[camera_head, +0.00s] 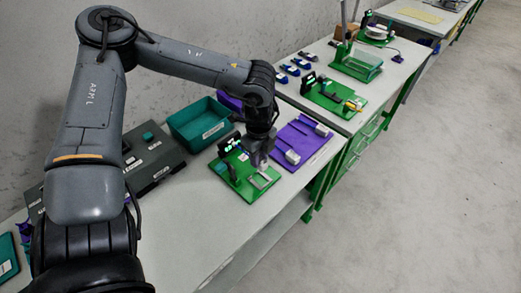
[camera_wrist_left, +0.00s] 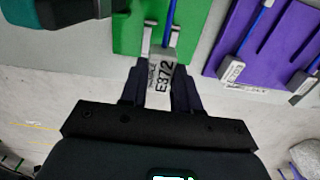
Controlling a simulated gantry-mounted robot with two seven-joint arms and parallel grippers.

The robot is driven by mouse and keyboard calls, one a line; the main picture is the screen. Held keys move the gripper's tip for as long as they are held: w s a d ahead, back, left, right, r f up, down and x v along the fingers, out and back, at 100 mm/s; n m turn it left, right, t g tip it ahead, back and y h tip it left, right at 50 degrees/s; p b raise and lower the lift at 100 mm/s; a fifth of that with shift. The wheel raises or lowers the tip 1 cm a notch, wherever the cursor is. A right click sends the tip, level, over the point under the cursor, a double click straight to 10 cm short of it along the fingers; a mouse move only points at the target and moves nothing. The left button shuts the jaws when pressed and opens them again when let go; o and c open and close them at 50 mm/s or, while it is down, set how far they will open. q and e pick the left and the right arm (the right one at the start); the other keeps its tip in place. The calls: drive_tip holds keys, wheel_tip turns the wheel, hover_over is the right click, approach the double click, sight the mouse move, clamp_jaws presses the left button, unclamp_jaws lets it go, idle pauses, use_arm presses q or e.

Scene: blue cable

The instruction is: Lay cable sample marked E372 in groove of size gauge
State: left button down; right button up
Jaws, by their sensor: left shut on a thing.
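My left gripper (camera_head: 262,163) is shut on the cable sample's grey end block (camera_wrist_left: 161,72), marked E372, which lies between its fingers in the left wrist view (camera_wrist_left: 158,88). A blue cable (camera_wrist_left: 169,20) runs from the block away over a green plate. The green plate (camera_head: 238,182) stands below the gripper in the head view, with a light grey gauge part (camera_head: 264,181) near its front; it also shows in the left wrist view (camera_wrist_left: 198,32). Two grey pieces flank the cable there. I cannot tell whether the cable touches the groove. My right gripper is not in view.
A purple board (camera_head: 311,139) with grey-ended cable samples lies right of the green plate. A teal bin (camera_head: 199,124) and a dark case (camera_head: 157,158) stand to the left. The bench front (camera_head: 205,238) is clear. Another bench with green fixtures (camera_head: 336,103) stands beyond.

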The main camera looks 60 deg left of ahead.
use_arm(q)
drive_tip(key=shift+f+b, duration=1.4)
drive_tip(key=shift+f, duration=0.7)
drive_tip(key=shift+f+b, duration=0.6)
drive_tip(key=shift+f+b, duration=0.95)
drive_tip(key=shift+b, duration=0.2)
idle(0.3)
drive_tip(key=shift+f+b, duration=0.5)
drive_tip(key=shift+f, duration=0.05)
idle(0.4)
drive_tip(key=c, duration=0.7)
unclamp_jaws()
drive_tip(key=shift+c, duration=0.2)
